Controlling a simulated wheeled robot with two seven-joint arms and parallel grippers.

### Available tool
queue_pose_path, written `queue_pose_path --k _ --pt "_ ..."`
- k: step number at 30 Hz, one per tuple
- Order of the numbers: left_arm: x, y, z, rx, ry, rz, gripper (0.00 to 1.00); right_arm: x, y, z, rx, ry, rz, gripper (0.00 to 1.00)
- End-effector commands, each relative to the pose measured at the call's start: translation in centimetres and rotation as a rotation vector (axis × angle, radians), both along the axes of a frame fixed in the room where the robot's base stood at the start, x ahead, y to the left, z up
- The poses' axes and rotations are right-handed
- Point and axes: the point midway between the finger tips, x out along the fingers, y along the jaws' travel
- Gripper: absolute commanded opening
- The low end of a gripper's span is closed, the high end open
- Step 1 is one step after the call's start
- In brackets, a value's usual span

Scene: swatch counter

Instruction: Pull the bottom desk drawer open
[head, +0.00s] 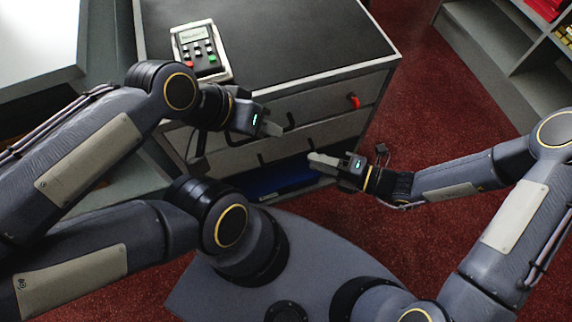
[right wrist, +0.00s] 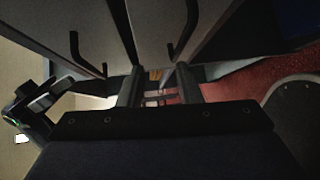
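The grey drawer unit (head: 391,70) stands ahead, with two drawer fronts bearing dark bar handles. The lower handle (head: 286,151) is on the lower front, just above a dark recess. Both handles also show in the right wrist view, the nearer-to-middle one (right wrist: 184,36) being the lower. My right gripper (head: 321,160) is just in front of and below the lower handle, fingers apart and empty. Its fingers (right wrist: 159,88) point along the drawer fronts in the wrist view. My left gripper (head: 272,127) is by the upper front; its two fingers look apart in the right wrist view (right wrist: 50,94), with nothing seen between them.
A blue thing (head: 275,179) lies in the dark recess below the lower front. A card terminal (head: 200,50) sits on the black top. A red piece (head: 353,101) is on the upper front. Red carpet (head: 420,110) is clear at right; shelves (head: 500,45) stand beyond.

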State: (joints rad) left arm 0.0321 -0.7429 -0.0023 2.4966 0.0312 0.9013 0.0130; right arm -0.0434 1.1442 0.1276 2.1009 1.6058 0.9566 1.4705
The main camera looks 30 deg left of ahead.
Motion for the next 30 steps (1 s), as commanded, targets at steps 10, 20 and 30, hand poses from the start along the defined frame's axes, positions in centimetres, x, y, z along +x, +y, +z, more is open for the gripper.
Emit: queue_pose_path --k 10,20,30 --pt "0.0 0.0 -1.6 0.0 0.0 0.0 0.36 -0.9 3.5 -3.6 -0.013 0.174 -0.049 0.32" --pt "0.0 0.0 -2.6 0.0 0.0 0.0 0.36 -1.2 8.1 -4.3 -0.013 0.17 -0.049 0.32" --pt "0.0 0.0 -2.7 0.0 0.0 0.0 0.36 -1.2 8.8 -4.2 -0.013 0.171 -0.052 0.32"
